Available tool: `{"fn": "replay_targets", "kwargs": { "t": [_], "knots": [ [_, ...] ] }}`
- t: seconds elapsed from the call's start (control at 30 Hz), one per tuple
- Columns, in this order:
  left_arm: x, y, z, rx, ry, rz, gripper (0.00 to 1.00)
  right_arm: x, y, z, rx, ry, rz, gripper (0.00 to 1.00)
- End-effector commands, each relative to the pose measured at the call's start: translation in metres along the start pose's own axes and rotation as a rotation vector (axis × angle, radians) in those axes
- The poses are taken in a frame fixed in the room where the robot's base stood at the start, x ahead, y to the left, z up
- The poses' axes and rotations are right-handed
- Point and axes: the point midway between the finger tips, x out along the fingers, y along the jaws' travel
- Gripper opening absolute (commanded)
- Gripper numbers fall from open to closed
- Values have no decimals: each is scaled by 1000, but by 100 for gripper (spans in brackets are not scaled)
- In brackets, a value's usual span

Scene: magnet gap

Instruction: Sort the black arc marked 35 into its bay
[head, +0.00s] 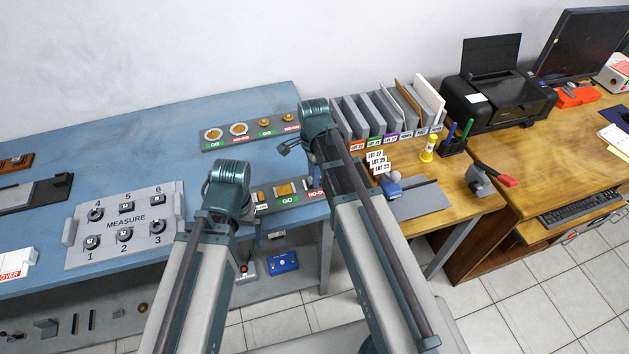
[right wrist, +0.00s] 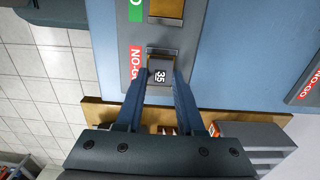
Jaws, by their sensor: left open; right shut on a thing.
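The black arc marked 35 (right wrist: 159,73) shows in the right wrist view between the fingers of my right gripper (right wrist: 159,84), which is shut on it. The arc's white number faces the camera. It overlaps the grey-rimmed bay beside the red NO-GO label (right wrist: 135,62); I cannot tell whether it touches the bay floor. A GO bay with a golden inside (right wrist: 166,10) lies beyond it on the same grey tray. In the head view this tray (head: 272,207) is at the blue table's front right, and my arm covers the right gripper and arc.
A grey MEASURE panel (head: 126,227) lies left on the blue table (head: 110,145). A second GO/NO-GO tray (head: 251,132) with rings is at the back. Upright grey holders (head: 375,112) and a printer (head: 498,100) stand right. The middle of the blue table is clear.

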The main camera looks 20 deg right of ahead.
Motion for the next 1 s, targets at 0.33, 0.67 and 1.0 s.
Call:
{"fn": "replay_targets", "kwargs": {
  "t": [0.33, 0.67, 1.0],
  "knots": [
    [-31, -3, 2, 0, 0, 0, 100, -31, 0, 0, 0, 0, 0, 0],
    [-42, -4, 2, 0, 0, 0, 100, -43, 0, 0, 0, 0, 0, 0],
    [-42, -4, 2, 0, 0, 0, 100, -42, 0, 0, 0, 0, 0, 0]
  ]
}}
